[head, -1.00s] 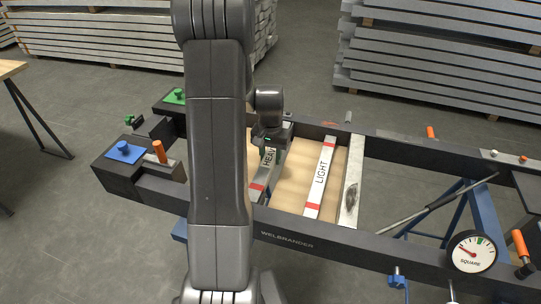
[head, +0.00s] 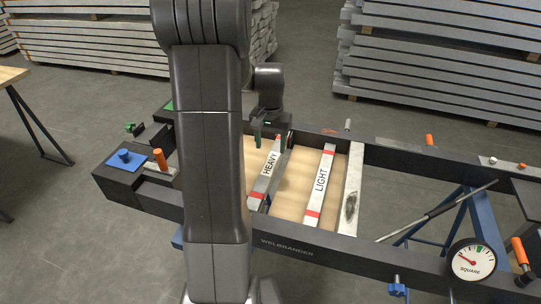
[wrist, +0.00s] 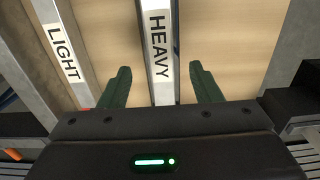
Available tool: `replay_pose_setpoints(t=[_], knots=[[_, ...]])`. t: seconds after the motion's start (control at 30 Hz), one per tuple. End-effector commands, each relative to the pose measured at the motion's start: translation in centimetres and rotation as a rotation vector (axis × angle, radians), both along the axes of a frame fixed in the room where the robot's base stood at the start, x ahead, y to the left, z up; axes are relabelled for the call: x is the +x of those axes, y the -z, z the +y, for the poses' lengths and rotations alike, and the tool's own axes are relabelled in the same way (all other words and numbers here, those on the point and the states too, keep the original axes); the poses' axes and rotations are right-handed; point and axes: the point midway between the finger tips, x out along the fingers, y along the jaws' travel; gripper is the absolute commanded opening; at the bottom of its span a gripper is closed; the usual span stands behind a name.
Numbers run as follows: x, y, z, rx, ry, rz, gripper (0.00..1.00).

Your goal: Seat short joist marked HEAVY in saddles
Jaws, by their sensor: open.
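The short joist marked HEAVY (head: 264,180) is a pale metal bar with red bands, lying across the wooden board inside the dark frame. Its label also shows in the wrist view (wrist: 159,45). My gripper (head: 272,143) is open over the joist's far end. In the wrist view its green fingers (wrist: 160,80) stand on either side of the joist, with gaps, so it holds nothing. The joist marked LIGHT (head: 321,185) lies to the right, roughly parallel. I cannot make out the saddles clearly, and my arm hides part of the frame's left side.
The dark frame's near rail (head: 300,248) runs along the front. A grey crossbar (head: 350,195) stands right of LIGHT. A blue pad (head: 124,160) and an orange handle (head: 159,158) are at the left. A SQUARE dial (head: 472,260) is at the right. Stacked beams stand behind.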

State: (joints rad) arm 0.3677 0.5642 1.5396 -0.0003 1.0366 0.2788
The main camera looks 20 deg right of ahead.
Motion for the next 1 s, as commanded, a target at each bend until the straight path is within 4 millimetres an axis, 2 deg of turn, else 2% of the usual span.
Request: replay_pose_setpoints(t=[0.1,0.2,0.6,0.77,1.0], knots=[[0.0,-2.0,0.0,0.0,0.0,-0.001,0.58],[0.0,-2.9,0.0,-0.001,0.0,-0.001,0.58],[0.0,-3.5,0.0,0.001,0.0,0.001,0.58],[0.0,-2.7,0.0,0.002,0.0,0.004,0.58],[-0.1,1.2,0.0,0.002,0.0,0.006,0.58]])
